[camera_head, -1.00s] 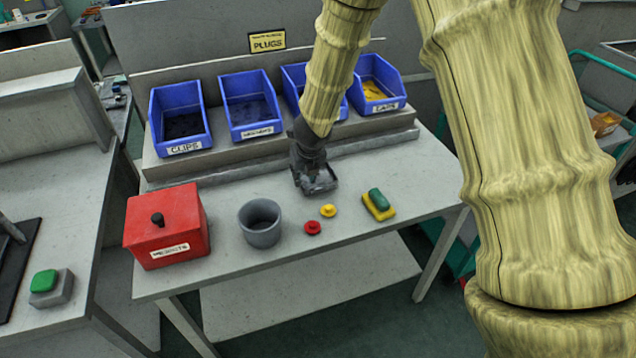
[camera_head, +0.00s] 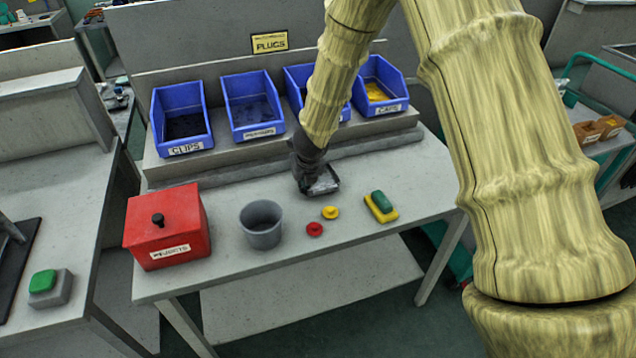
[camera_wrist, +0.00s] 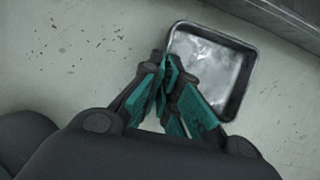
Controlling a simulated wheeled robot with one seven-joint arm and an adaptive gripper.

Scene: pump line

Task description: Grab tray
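The tray (camera_wrist: 238,92) is a small grey metal pan with a dark rim, empty inside. In the wrist view it is at the upper right. In the head view the tray (camera_head: 327,182) is partly hidden by my gripper (camera_head: 312,186). In the wrist view my gripper (camera_wrist: 170,70) has its teal-padded fingertips close together at the tray's left rim, and they look shut on it. The fingers hide the lower left corner of the tray. I cannot tell any gap between tray and tabletop.
On the table (camera_head: 350,243) stand a red box (camera_head: 178,232), a grey cup (camera_head: 262,235), red (camera_head: 315,229) and yellow (camera_head: 330,212) knobs, and a green-and-yellow block (camera_head: 381,206). Several blue bins, including the clips bin (camera_head: 181,135), line the raised shelf behind. The table's right side is clear.

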